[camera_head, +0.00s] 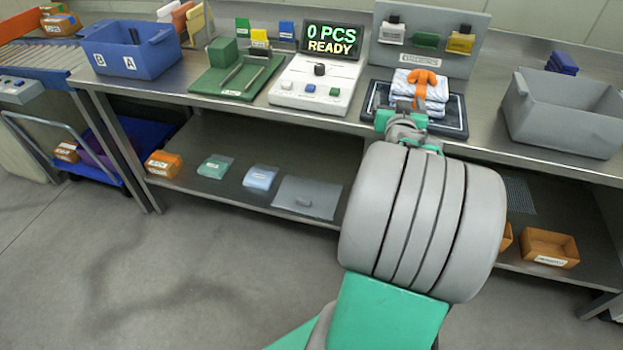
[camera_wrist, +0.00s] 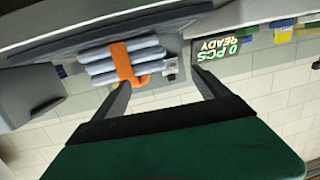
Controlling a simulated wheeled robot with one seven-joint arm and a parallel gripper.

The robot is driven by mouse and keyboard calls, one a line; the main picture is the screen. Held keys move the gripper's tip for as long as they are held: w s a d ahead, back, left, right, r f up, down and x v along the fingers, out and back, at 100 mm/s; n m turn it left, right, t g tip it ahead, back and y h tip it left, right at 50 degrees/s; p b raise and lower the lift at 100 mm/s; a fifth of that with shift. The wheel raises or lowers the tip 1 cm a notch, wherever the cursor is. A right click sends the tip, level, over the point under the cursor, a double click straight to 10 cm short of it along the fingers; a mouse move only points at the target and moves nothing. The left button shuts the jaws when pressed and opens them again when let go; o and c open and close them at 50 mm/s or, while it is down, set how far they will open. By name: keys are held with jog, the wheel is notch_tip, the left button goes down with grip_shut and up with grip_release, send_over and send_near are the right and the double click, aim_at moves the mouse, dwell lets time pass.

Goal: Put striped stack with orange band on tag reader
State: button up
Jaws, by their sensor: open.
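The striped stack (camera_head: 421,92) is folded white and blue-grey cloth with an orange band (camera_head: 422,78) around it. It sits on a dark flat pad with a pale border (camera_head: 455,125), which looks like the tag reader. The stack also shows in the wrist view (camera_wrist: 126,62), just beyond my fingertips. My gripper (camera_wrist: 162,82) is open, with nothing between its fingers. The stack lies toward the left finger there. In the head view my wrist is right in front of the stack and hides part of the pad; the fingertips are unclear.
A white console (camera_head: 312,88) with a "0 PCS READY" display (camera_head: 332,40) stands left of the pad. A green tray (camera_head: 236,84) and a blue bin (camera_head: 130,48) are farther left. A grey bin (camera_head: 565,112) stands right. A grey rack panel (camera_head: 430,50) rises behind the stack.

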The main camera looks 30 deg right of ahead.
jog(key=w+a+f+n+g+y, duration=0.25)
jog(key=a+f+y, duration=0.2)
jog(key=a, duration=0.95)
jog(key=w+a+f+n+g+y, duration=0.1)
jog(key=a+f+n+y, duration=0.3)
jog(key=a, duration=1)
jog(key=s+a+f+n+g+y, duration=0.1)
jog(key=s+a+f+g, duration=0.1)
jog(key=s+a, duration=0.5)
jog(key=s+a+f+n+g+y, duration=0.1)
jog(key=s+a+f+g+y, duration=0.1)
jog(key=s+a+g, duration=0.2)
jog(key=s+a, duration=0.3)
jog(key=s, duration=0.1)
jog(key=shift+s+a+f, duration=0.25)
jog(key=shift+s+a, duration=0.05)
jog(key=shift+s, duration=0.05)
jog(key=shift+g, duration=0.25)
